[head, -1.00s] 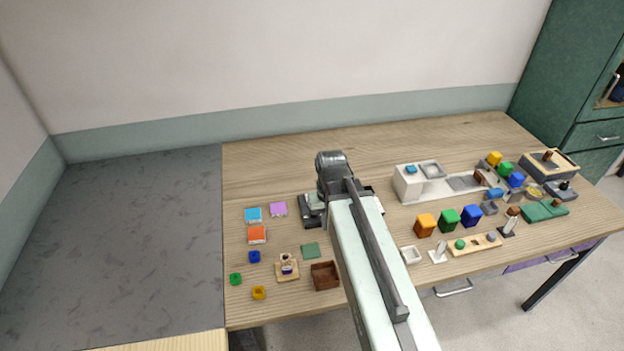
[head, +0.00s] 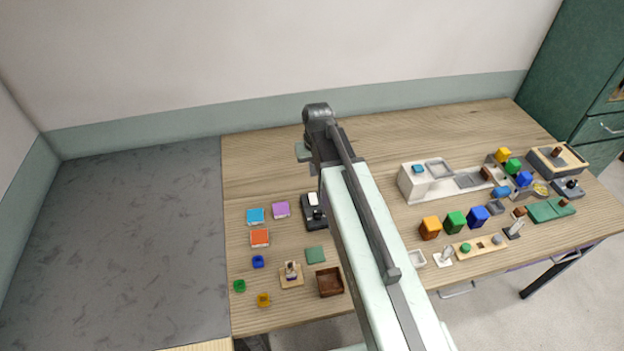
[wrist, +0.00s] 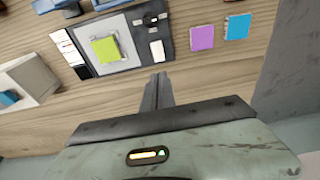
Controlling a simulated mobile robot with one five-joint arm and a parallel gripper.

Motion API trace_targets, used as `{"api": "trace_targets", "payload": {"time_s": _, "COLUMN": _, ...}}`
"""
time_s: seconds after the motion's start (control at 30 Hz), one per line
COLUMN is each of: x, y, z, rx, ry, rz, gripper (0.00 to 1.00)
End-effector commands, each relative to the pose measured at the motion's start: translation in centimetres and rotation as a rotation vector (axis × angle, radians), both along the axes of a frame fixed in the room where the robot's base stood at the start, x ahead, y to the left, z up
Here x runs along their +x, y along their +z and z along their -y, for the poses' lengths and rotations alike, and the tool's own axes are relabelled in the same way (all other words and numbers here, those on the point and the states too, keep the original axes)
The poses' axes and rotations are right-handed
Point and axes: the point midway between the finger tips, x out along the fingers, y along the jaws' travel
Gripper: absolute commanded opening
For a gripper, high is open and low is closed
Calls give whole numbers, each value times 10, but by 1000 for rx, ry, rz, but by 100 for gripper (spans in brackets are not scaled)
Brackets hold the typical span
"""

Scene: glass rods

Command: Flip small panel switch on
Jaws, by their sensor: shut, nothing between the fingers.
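The dark panel (head: 308,222) lies on the table just left of my arm. It bears a white switch piece (head: 313,199) and a dark knob. In the wrist view the same panel (wrist: 168,38) shows its white switch piece (wrist: 157,50) nearest my fingers and the black knob (wrist: 150,19) farther off. I cannot tell which way the switch is set. My gripper (wrist: 158,77) is shut and empty, its tips appearing just short of the white piece in the picture. The height gap is unclear. In the head view my arm hides the fingertips.
Beside the panel lies a pale board with a green square (wrist: 105,48). Purple (head: 281,209), blue (head: 256,216) and orange (head: 260,238) flat blocks lie left of the panel. A brown open box (head: 330,282) stands in front. The table behind the panel is clear.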

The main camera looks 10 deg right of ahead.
Motion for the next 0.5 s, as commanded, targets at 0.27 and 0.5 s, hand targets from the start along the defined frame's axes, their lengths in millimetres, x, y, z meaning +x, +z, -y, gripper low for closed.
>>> {"api": "trace_targets", "payload": {"time_s": 0.27, "x": 8, "y": -56, "z": 4, "rx": 0, "ry": -6, "rz": 0, "gripper": 0}}
{"api": "trace_targets", "payload": {"time_s": 0.5, "x": 15, "y": -106, "z": 4, "rx": 0, "ry": -7, "rz": 0, "gripper": 0}}
